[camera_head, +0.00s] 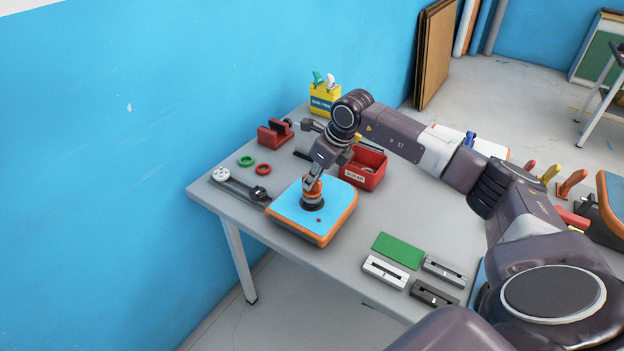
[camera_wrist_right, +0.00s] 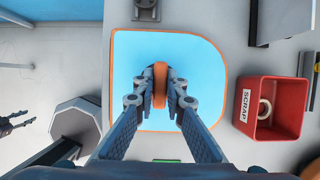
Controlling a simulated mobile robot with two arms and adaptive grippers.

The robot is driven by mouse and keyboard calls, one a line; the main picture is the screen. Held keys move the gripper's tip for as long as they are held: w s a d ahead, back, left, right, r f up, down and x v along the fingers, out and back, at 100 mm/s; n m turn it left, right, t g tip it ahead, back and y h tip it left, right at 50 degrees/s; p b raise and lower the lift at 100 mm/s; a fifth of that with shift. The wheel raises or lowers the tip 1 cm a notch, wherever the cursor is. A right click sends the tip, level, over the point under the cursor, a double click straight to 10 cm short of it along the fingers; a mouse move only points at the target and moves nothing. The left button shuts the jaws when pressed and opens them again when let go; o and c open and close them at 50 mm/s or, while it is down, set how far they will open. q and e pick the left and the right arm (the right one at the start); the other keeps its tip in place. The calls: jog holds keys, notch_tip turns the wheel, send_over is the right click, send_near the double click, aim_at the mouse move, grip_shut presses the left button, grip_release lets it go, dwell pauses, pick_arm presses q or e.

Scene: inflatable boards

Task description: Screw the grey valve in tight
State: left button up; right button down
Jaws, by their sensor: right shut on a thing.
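The inflatable board (camera_head: 345,203), light blue with an orange edge, lies flat near the table's left front edge. A dark grey round part, seemingly the valve (camera_head: 312,204), stands on its top. An orange piece (camera_head: 312,186) sits on that part. My right gripper (camera_head: 311,180) points down over it. In the right wrist view the fingers (camera_wrist_right: 160,88) close on both sides of the orange piece (camera_wrist_right: 160,73) above the blue surface. The valve is hidden there, and its seating cannot be told.
A red SCRAP bin (camera_head: 374,181) stands right behind the board. Green (camera_head: 246,161) and red (camera_head: 264,170) rings and a dark tool (camera_head: 238,187) lie left. A green pad (camera_head: 397,249) and several small blocks lie front right. The blue wall is on the left.

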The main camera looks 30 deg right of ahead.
jog(key=shift+m+h, duration=0.4)
jog(key=shift+m, duration=0.5)
jog(key=shift+m+h, duration=0.3)
jog(key=shift+m, duration=0.5)
jog(key=shift+m+h, duration=0.7)
jog(key=shift+m, duration=1)
